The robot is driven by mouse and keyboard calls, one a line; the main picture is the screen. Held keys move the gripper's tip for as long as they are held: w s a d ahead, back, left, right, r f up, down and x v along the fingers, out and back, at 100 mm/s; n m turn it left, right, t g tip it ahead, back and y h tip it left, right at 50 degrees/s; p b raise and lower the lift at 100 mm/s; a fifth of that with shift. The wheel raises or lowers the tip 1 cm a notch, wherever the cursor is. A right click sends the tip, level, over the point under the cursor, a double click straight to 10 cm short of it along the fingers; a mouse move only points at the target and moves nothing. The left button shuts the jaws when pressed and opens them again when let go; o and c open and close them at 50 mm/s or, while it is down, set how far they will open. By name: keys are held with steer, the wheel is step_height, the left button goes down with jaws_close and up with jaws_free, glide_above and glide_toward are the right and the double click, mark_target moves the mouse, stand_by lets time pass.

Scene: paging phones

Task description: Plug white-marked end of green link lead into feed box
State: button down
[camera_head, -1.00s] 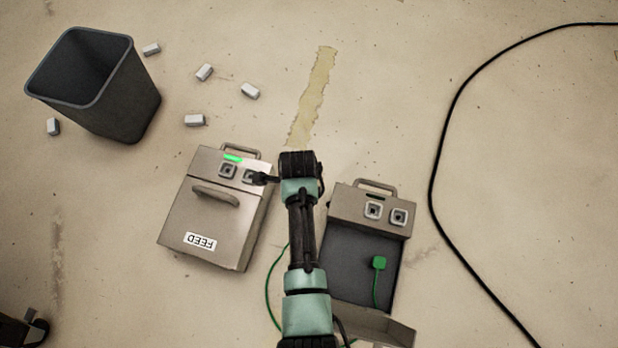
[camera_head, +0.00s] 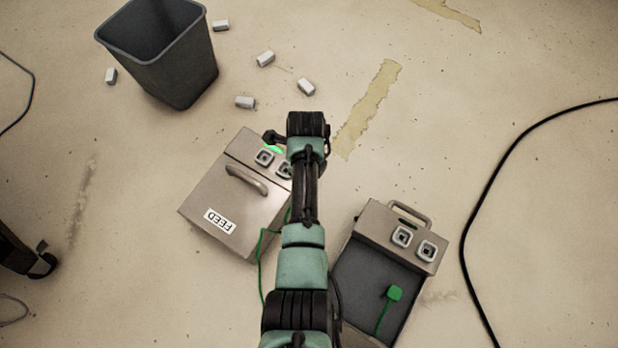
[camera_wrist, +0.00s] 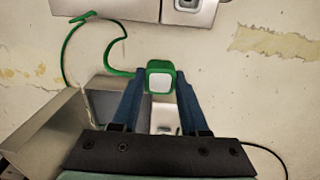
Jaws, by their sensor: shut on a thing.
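My gripper (camera_wrist: 160,92) has its blue fingers shut on a green plug (camera_wrist: 161,68) with a white face, the white-marked end, in the wrist view. The plug is clear of any socket. The green lead (camera_wrist: 110,58) loops up and left from it. The grey feed box (camera_head: 222,187) stands at middle left in the head view, its label upside down. It has two square sockets; my arm partly covers the right one. In the wrist view one socket (camera_wrist: 188,4) shows at the top edge, ahead of the plug. The lead's other green plug (camera_head: 393,293) lies over the second box.
The second grey box (camera_head: 375,226), open with a dark inside and two sockets, stands right of my arm. A dark bin (camera_head: 190,75) and several small white blocks (camera_head: 265,59) are beyond the feed box. A black cable (camera_head: 466,238) curves along the right.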

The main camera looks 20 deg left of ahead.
steer(key=w+a+b, duration=0.6)
steer(key=a+b, duration=0.2)
steer(key=b, duration=0.1)
steer(key=shift+w+a, duration=0.15)
steer(key=shift+w, duration=0.2)
steer(key=shift+f+b, duration=3.55)
steer(key=shift+f, duration=1.1)
steer(key=shift+f+b, duration=0.3)
steer(key=shift+f, duration=0.1)
steer(key=shift+c, duration=1.7)
jaws_free()
step_height(320, 180, up, 13)
steer(key=p, duration=1)
